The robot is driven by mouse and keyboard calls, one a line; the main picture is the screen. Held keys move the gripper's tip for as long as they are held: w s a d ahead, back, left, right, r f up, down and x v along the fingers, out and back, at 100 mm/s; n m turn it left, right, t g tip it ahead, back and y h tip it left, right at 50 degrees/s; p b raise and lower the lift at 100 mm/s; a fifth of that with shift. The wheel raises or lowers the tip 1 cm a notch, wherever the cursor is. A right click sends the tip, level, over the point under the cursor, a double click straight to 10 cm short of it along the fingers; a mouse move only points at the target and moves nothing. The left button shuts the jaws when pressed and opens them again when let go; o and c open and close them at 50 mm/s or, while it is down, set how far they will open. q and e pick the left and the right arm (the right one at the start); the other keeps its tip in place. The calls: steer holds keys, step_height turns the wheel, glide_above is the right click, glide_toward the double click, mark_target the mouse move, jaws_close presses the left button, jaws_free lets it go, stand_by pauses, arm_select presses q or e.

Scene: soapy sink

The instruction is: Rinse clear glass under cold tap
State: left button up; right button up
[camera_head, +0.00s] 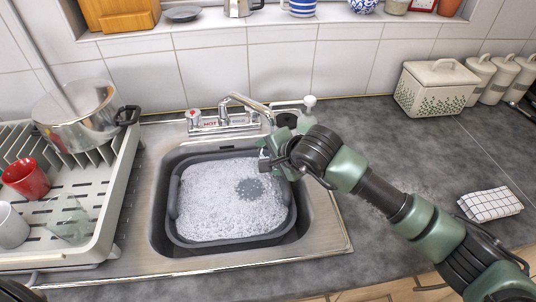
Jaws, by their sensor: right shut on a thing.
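My right gripper (268,155) is over the back right corner of the sink basin, just below the end of the tap spout (245,101). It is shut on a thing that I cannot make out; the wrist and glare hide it. A clear, see-through glass shape (76,224) shows faintly in the dish rack at the left. The tap's left handle (193,116) has a red mark, with a HOT label beside it. The cold side of the tap is hard to make out near my gripper. My left gripper is not in view.
A dark tub (288,222) full of suds sits in the steel sink (327,225). The dish rack (118,195) holds a steel pot (85,118), a red mug (25,178) and a white mug (12,226). A soap bottle (307,115) stands behind my right wrist. A folded cloth (490,204) lies on the right counter.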

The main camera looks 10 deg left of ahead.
steer(key=shift+w+d, duration=0.1)
steer(key=shift+d, duration=0.15)
steer(key=shift+s+d, duration=0.3)
steer(key=shift+s, duration=0.45)
steer(key=shift+s+d, duration=0.25)
steer(key=shift+s, duration=0.4)
jaws_close()
steer(key=shift+s+d+f+b, duration=0.1)
steer(key=shift+s+d+b, duration=0.1)
steer(key=shift+s+d, duration=0.4)
steer(key=shift+s+d+f+b, duration=0.1)
steer(key=shift+s+d+b, duration=0.1)
steer(key=shift+s, duration=0.7)
steer(key=shift+s+d+f+b, duration=0.1)
steer(key=shift+s+d+b, duration=0.2)
steer(key=shift+s, duration=0.45)
steer(key=shift+d, duration=0.1)
steer(key=shift+s, duration=0.1)
steer(key=s+d+r, duration=0.2)
steer(key=s+r, duration=0.2)
steer(key=shift+s+r+p, duration=0.15)
steer(key=shift+r+p, duration=0.15)
